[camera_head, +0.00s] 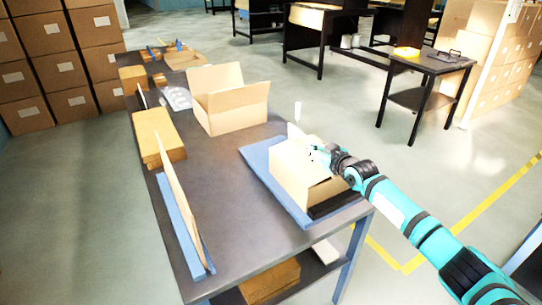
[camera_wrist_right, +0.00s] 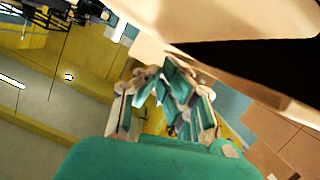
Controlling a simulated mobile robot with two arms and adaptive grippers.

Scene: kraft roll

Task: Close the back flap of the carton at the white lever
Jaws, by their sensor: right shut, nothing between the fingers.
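The carton (camera_head: 292,178) stands on a blue mat (camera_head: 257,158) at the table's right end, beside the small upright white lever (camera_head: 298,111). A light flap (camera_head: 295,131) stands up at its far side, partly hidden. My right gripper (camera_head: 314,154) is at the carton's top, over its right part, with its arm coming in from the right. In the right wrist view the gripper's fingers (camera_wrist_right: 172,92) are together with nothing between them. Pale cardboard (camera_wrist_right: 235,20) and a dark area fill the top right there. I cannot tell whether the gripper touches the flap. My left gripper is out of view.
Another open carton (camera_head: 232,118) stands farther back on the table (camera_head: 205,185). A brown cardboard stack (camera_head: 158,136) and an upright panel (camera_head: 175,195) line the left edge. A black side table (camera_head: 428,68) stands apart at the back right. Mid-table is clear.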

